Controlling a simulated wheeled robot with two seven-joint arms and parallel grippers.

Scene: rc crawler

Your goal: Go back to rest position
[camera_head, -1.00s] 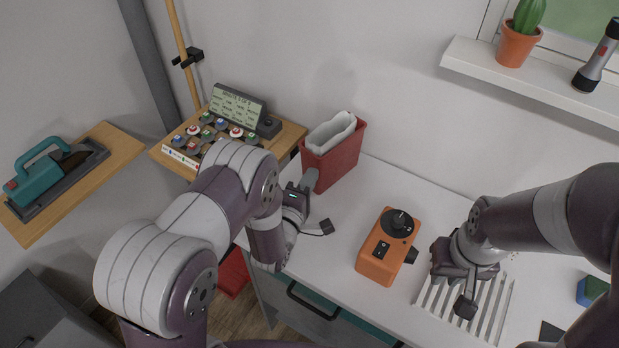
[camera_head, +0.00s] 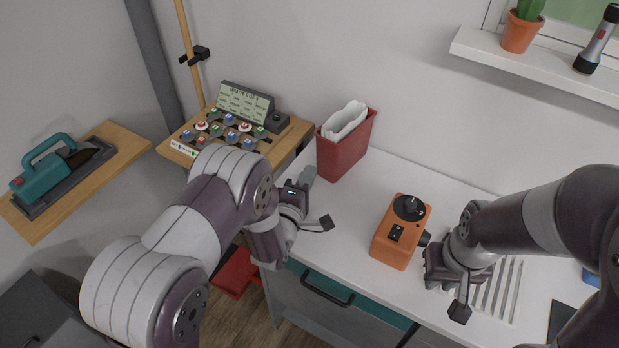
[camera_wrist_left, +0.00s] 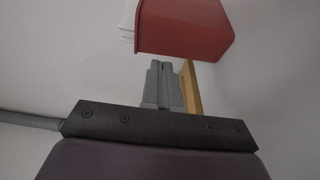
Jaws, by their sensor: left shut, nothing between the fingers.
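My left gripper (camera_head: 304,178) is at the left end of the white worktop, beside the red bin (camera_head: 343,153). In the left wrist view its fingers (camera_wrist_left: 161,66) are together with nothing between them, and the red bin (camera_wrist_left: 186,28) shows just beyond the tips. My right gripper (camera_head: 440,287) is low over the white slatted rack (camera_head: 500,290), just right of the orange box (camera_head: 400,232) with a black knob.
A wooden shelf with a button panel (camera_head: 221,134) and small screen (camera_head: 246,102) is behind my left arm. A wall shelf (camera_head: 530,68) holds a cactus pot (camera_head: 519,33) and a flashlight (camera_head: 597,40). A teal tool (camera_head: 45,172) lies on a wooden board at the left.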

